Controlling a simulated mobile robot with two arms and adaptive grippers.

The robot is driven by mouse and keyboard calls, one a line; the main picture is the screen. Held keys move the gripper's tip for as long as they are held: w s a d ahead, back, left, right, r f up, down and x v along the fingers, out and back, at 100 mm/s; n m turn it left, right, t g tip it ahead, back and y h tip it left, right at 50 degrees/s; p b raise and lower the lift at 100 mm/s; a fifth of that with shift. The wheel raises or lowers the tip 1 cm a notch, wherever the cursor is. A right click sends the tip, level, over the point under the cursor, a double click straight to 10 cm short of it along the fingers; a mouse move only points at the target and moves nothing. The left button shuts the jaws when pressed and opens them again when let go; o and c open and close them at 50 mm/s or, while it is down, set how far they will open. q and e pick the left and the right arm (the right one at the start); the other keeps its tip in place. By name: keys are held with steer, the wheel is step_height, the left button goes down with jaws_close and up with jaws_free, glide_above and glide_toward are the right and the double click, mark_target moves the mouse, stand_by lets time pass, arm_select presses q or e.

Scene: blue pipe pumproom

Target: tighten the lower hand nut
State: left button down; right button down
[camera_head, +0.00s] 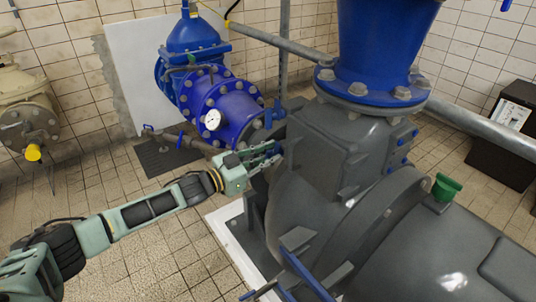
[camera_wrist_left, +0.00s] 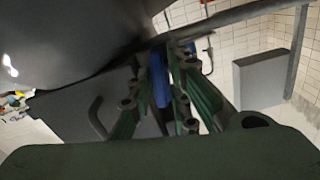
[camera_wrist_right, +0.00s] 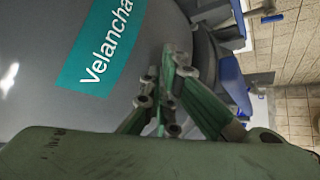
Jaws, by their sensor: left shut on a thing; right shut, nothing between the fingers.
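The grey pump casing (camera_head: 325,165) fills the middle right of the head view. My left gripper (camera_head: 277,153) reaches its left side. In the left wrist view a narrow blue part (camera_wrist_left: 159,80) lies between the left fingers, which are shut on it. It looks like a hand nut; whether it is the lower one, I cannot tell. In the head view the fingers and casing hide it. My right gripper (camera_wrist_right: 170,65) shows in the right wrist view, shut and empty close to the casing. A blue part (camera_wrist_right: 234,85) stands to the right of its fingers.
A blue valve and pipe with a white gauge (camera_head: 212,119) stand behind my left gripper. A large blue flange (camera_head: 370,85) sits on top of the casing. Blue bars (camera_head: 300,265) stick out at the lower front. Tiled floor (camera_head: 150,235) is free at the left.

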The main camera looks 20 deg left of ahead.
arm_select(q)
steer(key=m+p, duration=0.1)
steer(key=m, duration=0.4)
steer(key=shift+s+d+m, duration=0.1)
steer(key=shift+m, duration=0.2)
steer(key=shift+f+m+p, duration=0.1)
steer(key=shift+m+p, duration=0.25)
steer(key=shift+m, duration=0.55)
arm_select(e)
steer(key=s+d+f+g+h, duration=0.1)
steer(key=s+d+f+g, duration=0.15)
steer(key=s, duration=0.25)
steer(key=s+d+f+g, duration=0.1)
steer(key=s+g, duration=0.2)
steer(key=s, duration=0.2)
arm_select(q)
steer(key=m, duration=0.2)
steer(key=shift+s+d+f+m, duration=0.1)
steer(key=shift+f+m, duration=0.05)
steer(key=shift+m, duration=1.05)
steer(key=shift+f+m+b, duration=0.1)
steer(key=shift+m+b, duration=0.3)
steer(key=shift+m, duration=1.7)
arm_select(e)
steer(key=w+a+r+t, duration=0.1)
steer(key=w+a+t, duration=0.1)
steer(key=w, duration=0.3)
steer(key=shift+w+t, duration=0.35)
steer(key=shift+t, duration=0.3)
steer(key=shift+r, duration=0.15)
